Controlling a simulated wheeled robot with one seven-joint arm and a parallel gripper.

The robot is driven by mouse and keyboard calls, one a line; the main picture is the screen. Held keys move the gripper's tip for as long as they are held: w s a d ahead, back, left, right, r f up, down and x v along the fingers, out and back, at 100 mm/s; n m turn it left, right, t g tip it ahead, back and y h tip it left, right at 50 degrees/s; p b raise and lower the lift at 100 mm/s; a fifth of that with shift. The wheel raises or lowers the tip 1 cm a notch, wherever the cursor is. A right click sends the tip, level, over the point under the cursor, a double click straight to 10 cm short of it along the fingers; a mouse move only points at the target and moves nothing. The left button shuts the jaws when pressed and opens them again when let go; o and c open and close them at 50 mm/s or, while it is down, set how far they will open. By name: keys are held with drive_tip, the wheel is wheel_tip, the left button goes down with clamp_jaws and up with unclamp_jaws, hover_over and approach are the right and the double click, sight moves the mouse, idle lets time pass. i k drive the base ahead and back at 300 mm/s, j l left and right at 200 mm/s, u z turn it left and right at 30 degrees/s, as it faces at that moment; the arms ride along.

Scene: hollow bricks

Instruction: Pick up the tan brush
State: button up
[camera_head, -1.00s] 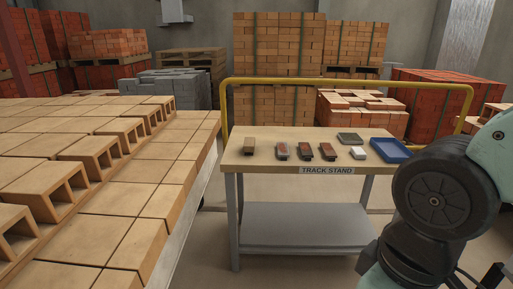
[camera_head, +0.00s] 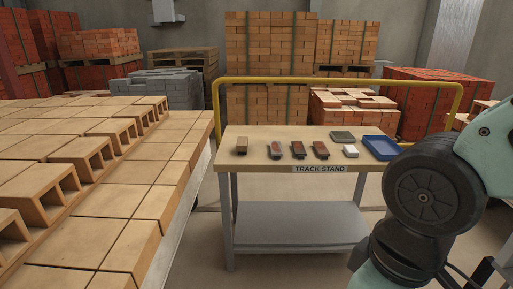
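The tan brush (camera_head: 242,145) lies on the wooden top of the track stand (camera_head: 254,163), at the left end of a row of small items. It looks like a small block with a tan upper part; fine detail is too small to tell. My arm, with a black round joint and pale green links, fills the right side of the view, to the right of the stand's top. My gripper is not in the view, so its fingers and anything in them are hidden.
Several reddish-brown brush-like blocks (camera_head: 298,149), a white block (camera_head: 350,151), a grey-green block (camera_head: 342,135) and a blue tray (camera_head: 382,148) share the stand. A yellow rail (camera_head: 335,80) runs behind. Hollow bricks (camera_head: 112,133) cover the large left surface.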

sight(242, 142)
drive_tip(key=i+j+u, duration=0.15)
drive_tip(key=i+j, duration=0.15)
drive_tip(key=i, duration=0.25)
drive_tip(key=i+j+u, duration=0.1)
drive_tip(key=i+j, duration=0.15)
drive_tip(key=i, duration=0.35)
drive_tip(key=i+j+u, duration=0.15)
drive_tip(key=i, duration=0.4)
drive_tip(key=i+j+u, duration=0.15)
drive_tip(key=i, duration=0.45)
